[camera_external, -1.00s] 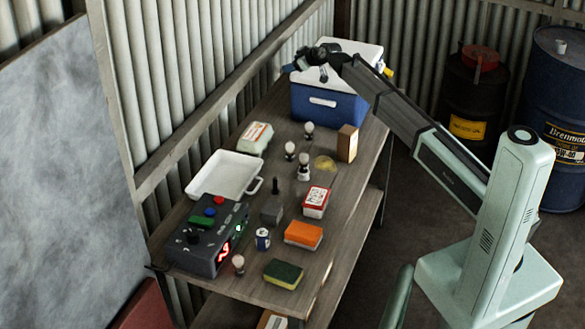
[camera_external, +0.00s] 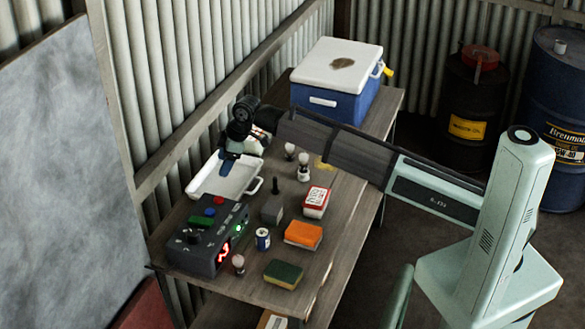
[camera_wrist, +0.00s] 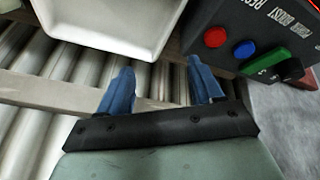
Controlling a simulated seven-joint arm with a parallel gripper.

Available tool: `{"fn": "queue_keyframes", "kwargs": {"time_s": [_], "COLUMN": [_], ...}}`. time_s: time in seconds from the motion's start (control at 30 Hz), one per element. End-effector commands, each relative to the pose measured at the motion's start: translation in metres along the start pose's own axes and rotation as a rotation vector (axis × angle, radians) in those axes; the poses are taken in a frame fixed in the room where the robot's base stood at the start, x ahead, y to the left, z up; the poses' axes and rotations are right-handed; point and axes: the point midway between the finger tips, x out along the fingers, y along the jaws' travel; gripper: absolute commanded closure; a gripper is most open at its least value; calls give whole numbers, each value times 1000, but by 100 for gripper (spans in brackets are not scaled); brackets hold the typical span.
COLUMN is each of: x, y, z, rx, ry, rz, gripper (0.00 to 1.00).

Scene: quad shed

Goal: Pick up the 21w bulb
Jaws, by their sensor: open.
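Several bulbs with white glass stand on the bench. One bulb (camera_external: 290,150) is behind the white tray's right side. Another bulb (camera_external: 303,169) stands upright on a base close by, and a third bulb (camera_external: 238,264) is at the front by the control box. No wattage marking is legible, so I cannot tell which one is 21w. My gripper (camera_external: 228,158) is above the white tray (camera_external: 218,188), near the corrugated wall. In the wrist view my gripper (camera_wrist: 162,74) is open with nothing between its blue fingers. No bulb shows in the wrist view.
The control box (camera_external: 205,238) stands in front of the tray and also shows in the wrist view (camera_wrist: 232,18). A blue cooler (camera_external: 328,103) is at the back.

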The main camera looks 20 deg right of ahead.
Motion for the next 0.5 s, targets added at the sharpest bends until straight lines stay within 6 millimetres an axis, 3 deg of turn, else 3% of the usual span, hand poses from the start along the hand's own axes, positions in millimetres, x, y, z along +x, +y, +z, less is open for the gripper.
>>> {"fn": "queue_keyframes", "kwargs": {"time_s": [0.03, 0.3, 0.5], "x": [0, -9, -21], "y": [-29, -159, -236], "z": [-5, -13, -8], "rx": [-34, -199, -305], "ry": [-24, -172, -271], "rz": [-22, -121, -170], "gripper": [34, 34, 34]}}
